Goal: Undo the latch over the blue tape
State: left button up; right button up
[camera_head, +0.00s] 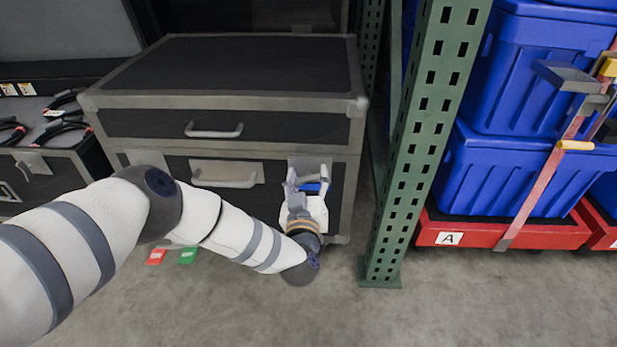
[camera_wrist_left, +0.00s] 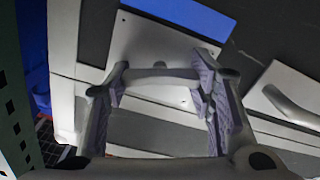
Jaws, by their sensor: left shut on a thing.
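A dark case (camera_head: 230,72) with grey edges stands in front of me. On the right of its front is a latch with a grey plate (camera_head: 309,162), and a blue tape patch (camera_head: 312,188) shows there between my fingers. In the left wrist view the blue tape (camera_wrist_left: 190,12) is at the top edge, beside the plate (camera_wrist_left: 150,45). My left gripper (camera_head: 308,177) is at this latch. In the left wrist view its two fingers (camera_wrist_left: 158,85) close on the ends of the grey latch bar (camera_wrist_left: 160,75). My right gripper is out of view.
A second plated handle (camera_head: 225,178) and an upper handle (camera_head: 214,131) are to the left. Red (camera_head: 157,257) and green (camera_head: 188,256) patches show low in front. A green perforated post (camera_head: 415,130) stands close on the right, with strapped blue totes (camera_head: 540,65) beyond.

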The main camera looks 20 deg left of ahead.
pick_arm(q)
jog(key=n, duration=0.3)
jog(key=shift+f+n, duration=0.1)
jog(key=shift+n, duration=0.2)
jog(key=n, duration=0.3)
jog(key=shift+n, duration=0.3)
jog(key=n, duration=0.4)
jog(key=shift+f, duration=0.15)
jog(key=shift+n, duration=1.2)
jog(key=o, duration=1.2)
jog(key=shift+s, duration=0.1)
jog(key=v, duration=1.2)
